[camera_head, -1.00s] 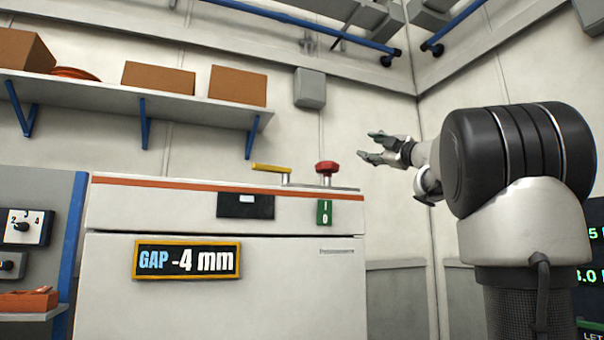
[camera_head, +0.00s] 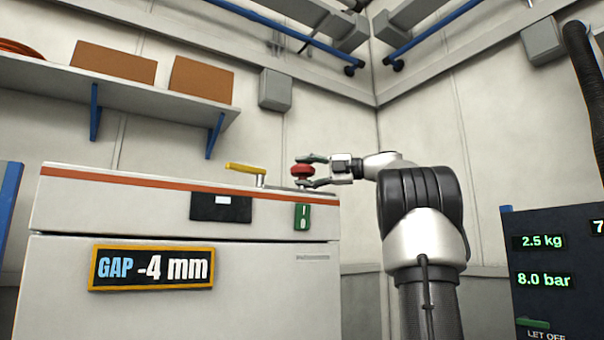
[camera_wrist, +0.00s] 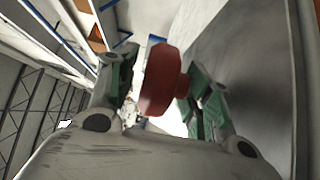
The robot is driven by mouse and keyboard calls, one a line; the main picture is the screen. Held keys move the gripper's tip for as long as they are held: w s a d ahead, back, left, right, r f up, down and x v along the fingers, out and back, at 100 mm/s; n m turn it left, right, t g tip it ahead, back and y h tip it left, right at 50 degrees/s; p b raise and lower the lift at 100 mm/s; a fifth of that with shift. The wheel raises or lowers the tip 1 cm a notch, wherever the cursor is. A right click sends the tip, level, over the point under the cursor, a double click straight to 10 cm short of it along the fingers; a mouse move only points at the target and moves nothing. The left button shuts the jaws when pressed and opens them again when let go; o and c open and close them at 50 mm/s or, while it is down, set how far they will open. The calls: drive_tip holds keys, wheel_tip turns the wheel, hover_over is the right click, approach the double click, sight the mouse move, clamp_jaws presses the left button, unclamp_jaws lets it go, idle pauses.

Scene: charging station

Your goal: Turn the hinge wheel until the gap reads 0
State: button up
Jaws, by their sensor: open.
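The gap sign (camera_head: 152,268) on the front of the white cabinet (camera_head: 270,290) reads "GAP -4 mm". A red knob (camera_head: 303,170) stands on the cabinet top near its right end; I cannot tell whether it is the hinge wheel. My gripper (camera_head: 315,171) is open at the knob, one finger above and one below it in the head view. In the wrist view, the red knob (camera_wrist: 160,80) sits between the green-padded fingers of my gripper (camera_wrist: 165,92). Whether the fingers touch it is unclear.
A yellow lever (camera_head: 245,168) stands on the cabinet top left of the knob. A green I/O switch (camera_head: 302,217) is on the cabinet front. A dark panel (camera_head: 550,260) at the right reads 2.5 kg and 8.0 bar. A shelf (camera_head: 150,105) with boxes hangs behind.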

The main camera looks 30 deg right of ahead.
drive_tip(key=shift+w+a, duration=0.25)
drive_tip(key=shift+a, duration=0.05)
drive_tip(key=c, duration=1)
drive_tip(key=shift+m+t+h, duration=0.3)
drive_tip(key=shift+t, duration=0.1)
drive_tip(key=m+t+h, duration=0.2)
drive_tip(key=h, duration=0.1)
drive_tip(key=m+t+h, duration=0.1)
drive_tip(key=m+h, duration=0.1)
drive_tip(key=h, duration=0.1)
drive_tip(key=shift+a+m+t, duration=0.15)
drive_tip(key=shift+m+t, duration=0.15)
drive_tip(key=shift+t, duration=0.1)
drive_tip(key=m+h, duration=0.2)
drive_tip(key=h, duration=0.2)
drive_tip(key=m+t+h, duration=0.1)
drive_tip(key=m+h, duration=0.2)
drive_tip(key=h, duration=0.1)
drive_tip(key=shift+m+h, duration=0.3)
drive_tip(key=shift+h, duration=0.4)
